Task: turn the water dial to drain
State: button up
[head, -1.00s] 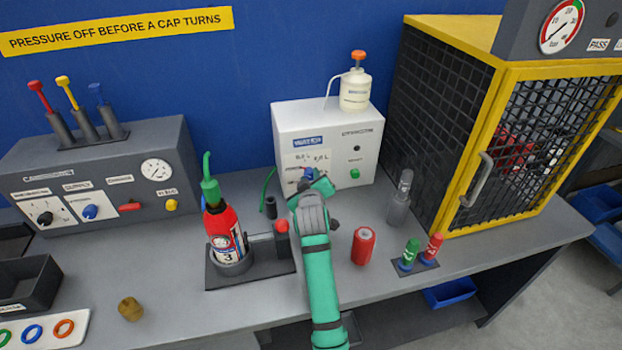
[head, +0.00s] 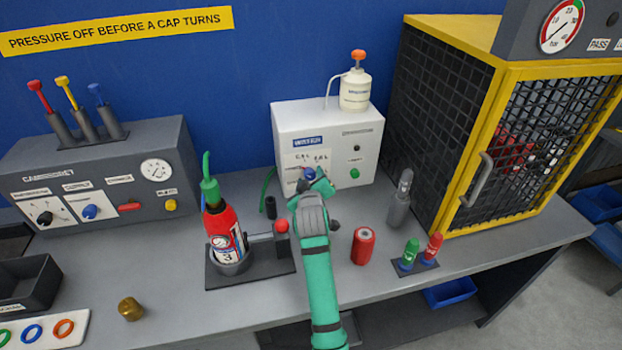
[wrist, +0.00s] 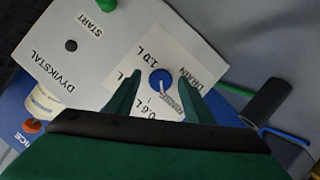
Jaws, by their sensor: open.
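The water dial is a round blue knob (wrist: 160,79) on a pale panel of the white water box (head: 365,140). In the wrist view a light pointer on it slants down and to the right; the labels DRAIN, 1.0 L and 0.6 L surround it. My gripper (wrist: 159,84) is open, with one green finger on each side of the knob; I cannot tell whether either touches it. In the head view the gripper (head: 316,184) is in front of the panel, and the knob (head: 309,173) is partly hidden.
A red extinguisher (head: 222,232) stands in a holder left of my arm. A red can (head: 363,246) and a grey cylinder (head: 398,208) stand to the right. A green START button (head: 354,173) is beside the dial. A yellow-framed cage (head: 452,150) is farther right.

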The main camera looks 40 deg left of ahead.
jog(key=v, duration=0.7)
